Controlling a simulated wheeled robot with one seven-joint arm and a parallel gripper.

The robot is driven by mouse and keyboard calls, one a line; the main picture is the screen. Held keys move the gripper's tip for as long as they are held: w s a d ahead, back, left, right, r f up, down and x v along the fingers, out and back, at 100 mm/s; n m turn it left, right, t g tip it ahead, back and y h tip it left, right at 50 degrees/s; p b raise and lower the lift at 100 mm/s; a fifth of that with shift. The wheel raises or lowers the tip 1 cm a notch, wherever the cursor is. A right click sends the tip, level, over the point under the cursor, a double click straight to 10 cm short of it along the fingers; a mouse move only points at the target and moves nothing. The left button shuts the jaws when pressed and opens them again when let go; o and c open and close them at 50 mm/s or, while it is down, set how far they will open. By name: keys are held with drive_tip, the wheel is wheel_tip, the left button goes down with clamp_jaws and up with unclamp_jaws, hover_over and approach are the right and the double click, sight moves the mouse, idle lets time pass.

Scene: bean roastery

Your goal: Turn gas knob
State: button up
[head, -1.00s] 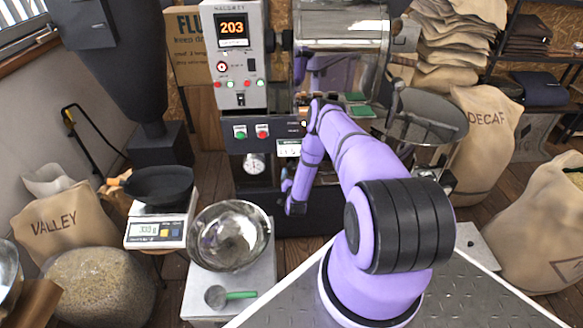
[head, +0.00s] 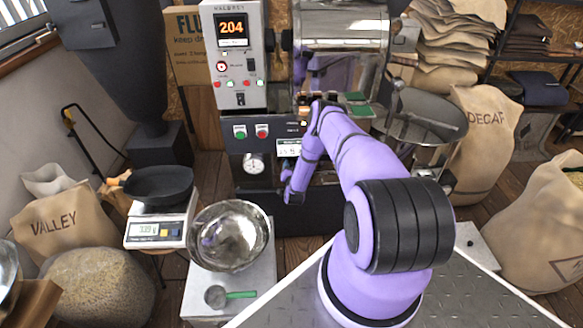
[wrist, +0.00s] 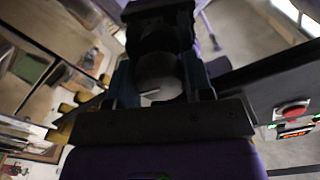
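The roaster's front panel (head: 235,143) carries a green and a red button and a round gauge (head: 253,163). The gas knob cannot be picked out in the head view; my arm covers part of the roaster's front. My wrist hangs low before the roaster, right of the gauge, and hides most of my gripper. In the wrist view, the dark fingers of my gripper (wrist: 162,72) stand on either side of a round grey piece (wrist: 158,76) with a short pale mark. It may be the knob. Whether the fingers press on it is unclear.
A red button (wrist: 293,111) shows at the right of the wrist view. A steel bowl (head: 230,235) and green-handled scoop (head: 232,295) are at the front left, beside a scale (head: 160,231) bearing a black pan. A round cooling bin (head: 425,115) stands right of my arm.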

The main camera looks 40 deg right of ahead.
drive_tip(key=shift+n, duration=0.3)
drive_tip(key=n, duration=0.4)
drive_tip(key=shift+a, duration=0.1)
drive_tip(key=n, duration=0.5)
idle(0.5)
drive_tip(key=o, duration=0.9)
drive_tip(key=shift+o, duration=0.2)
drive_tip(key=v, duration=1)
drive_tip(key=shift+s+a, duration=0.25)
drive_tip(key=shift+s, duration=0.05)
